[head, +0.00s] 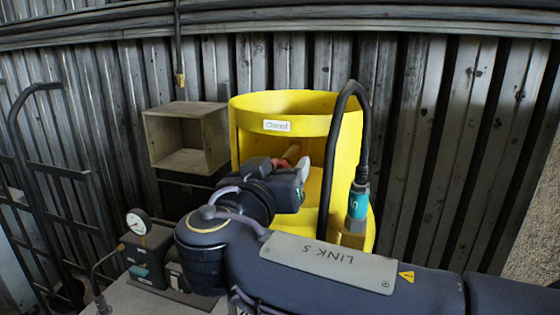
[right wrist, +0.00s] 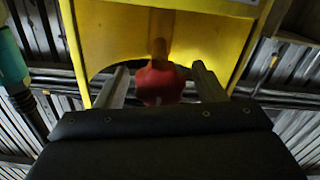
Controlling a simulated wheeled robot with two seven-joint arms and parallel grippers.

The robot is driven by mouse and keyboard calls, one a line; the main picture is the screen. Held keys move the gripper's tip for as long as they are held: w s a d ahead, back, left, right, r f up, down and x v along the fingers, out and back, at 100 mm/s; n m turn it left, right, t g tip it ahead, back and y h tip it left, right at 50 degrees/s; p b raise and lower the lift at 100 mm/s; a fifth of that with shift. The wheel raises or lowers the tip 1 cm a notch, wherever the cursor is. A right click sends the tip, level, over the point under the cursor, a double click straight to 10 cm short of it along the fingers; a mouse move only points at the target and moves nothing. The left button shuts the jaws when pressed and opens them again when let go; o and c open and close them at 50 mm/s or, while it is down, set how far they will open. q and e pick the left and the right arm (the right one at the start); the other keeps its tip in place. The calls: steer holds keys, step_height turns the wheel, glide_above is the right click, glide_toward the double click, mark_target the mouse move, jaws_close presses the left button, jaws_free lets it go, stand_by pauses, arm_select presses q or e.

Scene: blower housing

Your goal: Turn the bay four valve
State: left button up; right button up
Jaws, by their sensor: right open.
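The yellow blower housing (head: 284,104) stands against the corrugated wall, with an opening in its front. A red valve knob (right wrist: 160,84) on an orange-yellow stem (right wrist: 162,25) shows inside it in the right wrist view. In the head view my arm mostly hides the knob. My right gripper (head: 292,166) reaches into the opening. In the right wrist view the right gripper (right wrist: 160,67) is open, with one finger on each side of the knob. My left gripper is not in view.
A black hose with a teal connector (head: 358,202) hangs close to the right of my gripper. A wooden open box (head: 187,137) is on the left. A pressure gauge (head: 138,222) stands lower left, near a black rack (head: 38,190). The housing has a white label (head: 277,126).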

steer(key=shift+w+d, duration=0.1)
steer(key=shift+w, duration=0.2)
steer(key=c, duration=1)
steer(key=shift+o, duration=0.2)
